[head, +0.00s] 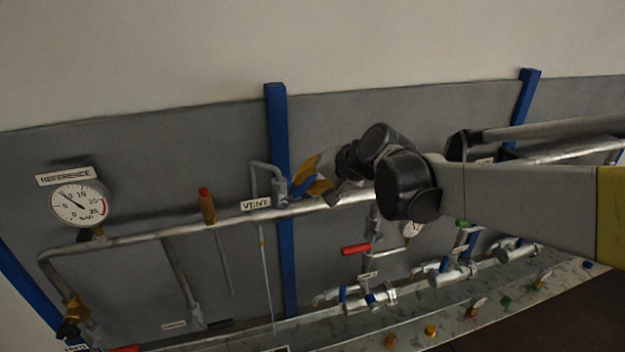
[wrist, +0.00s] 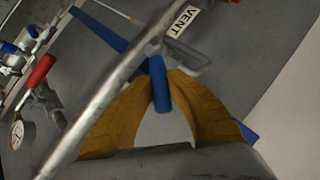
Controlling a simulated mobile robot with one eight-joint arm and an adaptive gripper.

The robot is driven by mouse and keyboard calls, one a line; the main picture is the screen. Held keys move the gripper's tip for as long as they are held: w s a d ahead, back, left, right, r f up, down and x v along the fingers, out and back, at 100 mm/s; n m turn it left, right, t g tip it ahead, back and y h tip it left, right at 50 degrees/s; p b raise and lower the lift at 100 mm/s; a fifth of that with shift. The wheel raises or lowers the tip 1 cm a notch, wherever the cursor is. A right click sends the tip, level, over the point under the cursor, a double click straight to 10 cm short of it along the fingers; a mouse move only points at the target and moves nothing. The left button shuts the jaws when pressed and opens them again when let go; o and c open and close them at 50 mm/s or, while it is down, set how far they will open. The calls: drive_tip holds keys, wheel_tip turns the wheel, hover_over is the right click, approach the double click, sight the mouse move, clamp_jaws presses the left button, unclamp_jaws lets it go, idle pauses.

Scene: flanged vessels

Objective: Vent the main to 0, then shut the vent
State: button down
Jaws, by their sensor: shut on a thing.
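The vent valve, beside the "VENT" label (head: 256,204), sits on the main pipe (head: 140,238) against a blue post. Its blue handle (wrist: 159,84) stands between the yellow fingers of my gripper (head: 308,183) in the wrist view. My gripper is shut on that handle. The fingers partly hide the valve in the head view. The "REFERENCE" gauge (head: 79,205) is at the left on the main; its needle points up-left, seemingly between 5 and 10. A thin vent tube (head: 266,275) hangs down from the valve.
A red-capped brass fitting (head: 207,206) stands on the main left of the vent. Below right are a red-handled valve (head: 356,249), a small gauge (head: 411,229) and several branch valves with blue handles. My arm crosses the right side and hides part of the pipework.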

drive_tip(key=h, duration=0.1)
drive_tip(key=a+r+n+h, duration=0.1)
drive_tip(key=a+h, duration=0.1)
drive_tip(key=shift+s+a+r+n+t, duration=0.2)
drive_tip(key=shift+s+a+n+t, duration=0.1)
drive_tip(key=shift+s+n, duration=0.1)
drive_tip(key=shift+s+a+r+n+t+h, duration=0.1)
drive_tip(key=shift+s+a+n+t+h, duration=0.25)
drive_tip(key=shift+a+h, duration=0.35)
drive_tip(key=shift+a+r+n+t+h, duration=0.15)
drive_tip(key=shift+a+n+h, duration=0.35)
drive_tip(key=shift+h, duration=0.4)
drive_tip(key=shift+f, duration=0.1)
drive_tip(key=c, duration=1.3)
unclamp_jaws()
drive_tip(key=shift+w+a, duration=0.1)
drive_tip(key=v, duration=1.2)
drive_tip(key=shift+a, duration=0.1)
